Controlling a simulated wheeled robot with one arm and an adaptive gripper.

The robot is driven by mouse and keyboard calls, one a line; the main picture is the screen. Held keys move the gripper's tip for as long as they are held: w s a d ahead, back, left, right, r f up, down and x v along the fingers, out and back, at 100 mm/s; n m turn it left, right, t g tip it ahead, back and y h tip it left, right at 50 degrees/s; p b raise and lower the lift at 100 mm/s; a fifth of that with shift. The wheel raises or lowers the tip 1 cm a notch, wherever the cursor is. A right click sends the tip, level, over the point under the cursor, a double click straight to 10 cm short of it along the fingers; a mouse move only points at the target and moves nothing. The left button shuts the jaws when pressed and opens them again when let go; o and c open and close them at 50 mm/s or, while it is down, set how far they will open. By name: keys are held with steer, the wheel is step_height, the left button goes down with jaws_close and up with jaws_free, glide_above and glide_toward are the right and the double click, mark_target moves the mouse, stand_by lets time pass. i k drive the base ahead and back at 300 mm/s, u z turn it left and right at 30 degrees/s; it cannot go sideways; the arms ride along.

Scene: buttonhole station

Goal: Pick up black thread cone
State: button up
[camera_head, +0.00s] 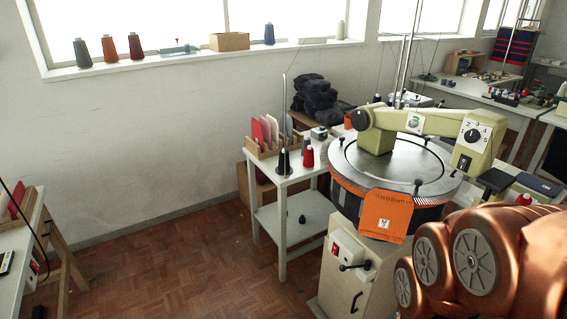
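A black thread cone (283,163) stands upright near the front edge of the small white side table (297,236), left of the green machine. A red thread cone (308,156) stands just right of it. A dark grey cone shows behind them, partly hidden. My gripper is not in view; copper-coloured links of my arm fill the lower right corner.
The green machine (432,124) with its round plate stands right of the side table. A wooden rack of coloured cards (266,134) sits behind the cones. A thin upright rod rises close by. Several cones stand on the windowsill (180,57). The parquet floor (175,265) at left is clear.

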mark_target(281, 157)
steer(key=u, duration=0.5)
steer(key=k, duration=0.6)
steer(key=u, duration=1.05)
steer(key=i, duration=3.45)
steer(key=z, duration=0.75)
steer(key=i, duration=1.25)
steer(key=z, duration=1.7)
steer(key=i, duration=0.7)
steer(key=z, duration=0.45)
